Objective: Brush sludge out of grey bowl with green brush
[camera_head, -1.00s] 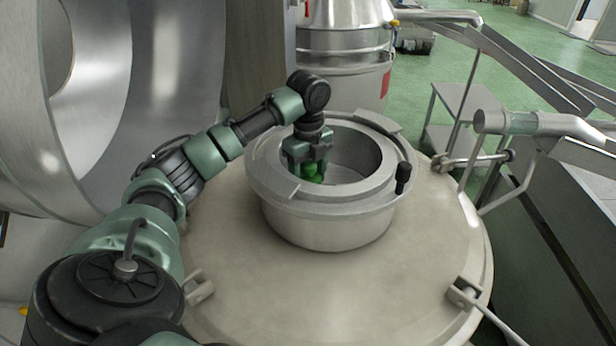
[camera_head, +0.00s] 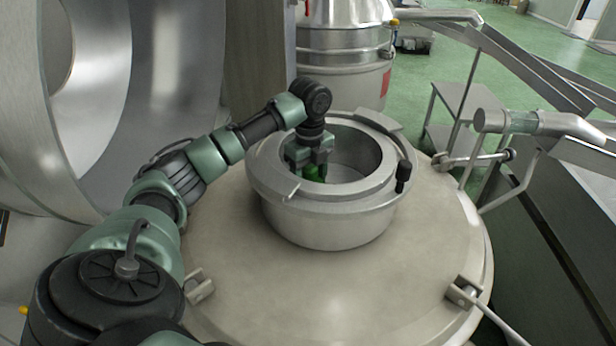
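The grey bowl (camera_head: 335,228) is a thick-rimmed metal bowl standing upright on a round, pale metal lid. My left gripper (camera_head: 308,168) points down inside the bowl's opening, near its left inner side. It is shut on the green brush (camera_head: 316,174), of which only a small green part shows between and beside the fingers. The brush's lower end is hidden by the bowl's rim. No sludge can be made out on the visible part of the bowl's inside. My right gripper is not in view.
The round lid (camera_head: 400,290) has clear room around the bowl, with clamps at its edge. A large metal drum opening stands at left. A metal vessel (camera_head: 345,60) stands behind the bowl. A pipe (camera_head: 545,124) and metal chutes lie at right.

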